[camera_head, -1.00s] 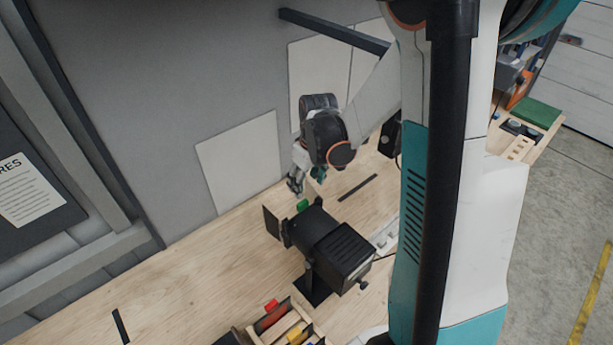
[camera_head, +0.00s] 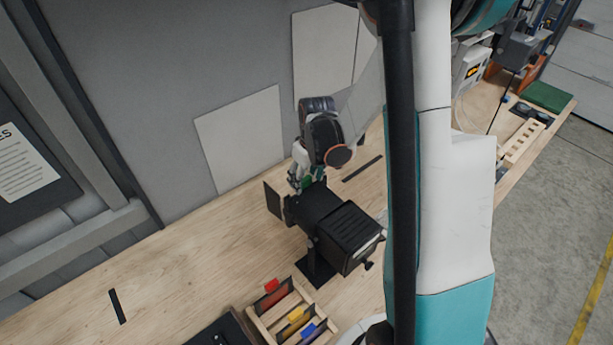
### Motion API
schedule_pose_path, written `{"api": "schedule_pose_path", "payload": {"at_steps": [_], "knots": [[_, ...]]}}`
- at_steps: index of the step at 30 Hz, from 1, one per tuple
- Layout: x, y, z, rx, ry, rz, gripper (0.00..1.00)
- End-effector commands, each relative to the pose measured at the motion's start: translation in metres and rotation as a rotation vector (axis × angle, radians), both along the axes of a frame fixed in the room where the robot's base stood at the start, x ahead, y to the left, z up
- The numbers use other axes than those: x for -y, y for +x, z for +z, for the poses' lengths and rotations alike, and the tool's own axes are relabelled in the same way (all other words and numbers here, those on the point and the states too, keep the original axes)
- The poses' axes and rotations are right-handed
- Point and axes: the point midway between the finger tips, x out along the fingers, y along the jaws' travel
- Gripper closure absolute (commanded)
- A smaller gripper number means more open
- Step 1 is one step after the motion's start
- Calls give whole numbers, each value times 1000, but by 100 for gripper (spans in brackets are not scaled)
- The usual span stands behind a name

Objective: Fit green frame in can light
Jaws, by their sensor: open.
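The can light (camera_head: 335,232) is a black lamp on a stand on the wooden bench, its front with a flap facing the upper left. The green frame (camera_head: 307,184) shows as a small green patch at the top of the light's front end. My gripper (camera_head: 300,186) is open right at that green patch, coming down from above. The fingertips are small and partly hidden, so I cannot tell whether they touch the frame. How deep the frame sits in the light is hidden.
A wooden rack (camera_head: 291,312) with red, yellow and blue tabbed frames stands in front of the light. A black case (camera_head: 224,331) is beside it. A grey wall (camera_head: 150,90) rises behind.

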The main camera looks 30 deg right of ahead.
Motion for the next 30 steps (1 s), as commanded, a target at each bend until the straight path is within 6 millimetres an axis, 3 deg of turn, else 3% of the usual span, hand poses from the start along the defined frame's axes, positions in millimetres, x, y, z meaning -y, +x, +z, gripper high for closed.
{"api": "schedule_pose_path", "payload": {"at_steps": [1, 7, 9, 10, 13, 15, 30], "knots": [[0, 0, 0, 0, 0, 0, 48], [0, 0, 0, 0, 0, 0, 92], [0, 0, 0, 0, 0, 0, 92], [0, 0, 0, 0, 0, 0, 72], [0, 0, 0, 0, 0, 0, 94], [0, 0, 0, 0, 0, 0, 100], [0, 0, 22, 0, 0, 0, 100]]}}
